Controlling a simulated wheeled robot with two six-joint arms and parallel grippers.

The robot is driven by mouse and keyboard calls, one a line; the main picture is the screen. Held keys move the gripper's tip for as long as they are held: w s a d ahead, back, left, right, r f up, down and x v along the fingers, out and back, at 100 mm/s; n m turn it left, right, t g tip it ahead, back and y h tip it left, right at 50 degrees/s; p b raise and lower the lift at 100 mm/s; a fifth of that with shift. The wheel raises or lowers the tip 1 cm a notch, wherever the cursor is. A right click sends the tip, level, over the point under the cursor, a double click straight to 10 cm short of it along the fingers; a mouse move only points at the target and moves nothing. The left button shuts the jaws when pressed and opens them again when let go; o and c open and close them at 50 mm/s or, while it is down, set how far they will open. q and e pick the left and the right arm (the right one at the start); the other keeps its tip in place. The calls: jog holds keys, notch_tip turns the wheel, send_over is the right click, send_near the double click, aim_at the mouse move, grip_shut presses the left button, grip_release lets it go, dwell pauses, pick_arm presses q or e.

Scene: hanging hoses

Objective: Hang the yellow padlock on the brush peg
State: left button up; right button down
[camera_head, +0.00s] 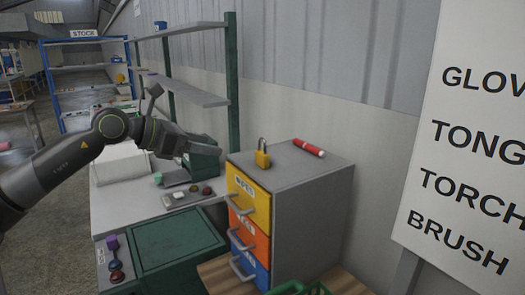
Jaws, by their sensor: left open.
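The yellow padlock (263,159) stands upright, with its shackle up, on top of a grey drawer cabinet (312,215). My left gripper (206,146) is open and empty, a little to the left of the padlock and apart from it. A white board (470,150) at the right edge carries the words "TORCH" and "BRUSH" below two words cut off by the frame. No peg shows in this view. My right gripper is not in view.
A red cylindrical object (308,147) lies on the cabinet top, right of the padlock. The cabinet has yellow (243,187), orange and blue drawers with protruding handles. Shelves (185,90) rise behind.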

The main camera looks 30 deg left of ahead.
pick_arm(q)
jog(key=w+d+p, duration=0.1)
jog(key=w, duration=0.1)
jog(key=p, duration=0.4)
send_near(260, 153)
jog(key=w+f, duration=0.1)
jog(key=w, duration=0.1)
jog(key=shift+w+d+f, duration=0.5)
jog(key=shift+w+d, duration=0.2)
jog(key=shift+d, duration=0.05)
jog(key=shift+w+d+p, duration=0.25)
jog(key=shift+p, duration=0.3)
jog(key=p+x, duration=0.2)
jog(key=x, duration=0.1)
jog(key=shift+w+d+r+p, duration=0.1)
jog(key=shift+w+d+p, duration=0.1)
jog(key=shift+d+p, duration=0.15)
jog(key=shift+w+d+f, duration=0.2)
jog(key=shift+w+f, duration=0.05)
jog(key=shift+w, duration=0.1)
jog(key=shift+c, duration=0.5)
jog(key=c, duration=1.1)
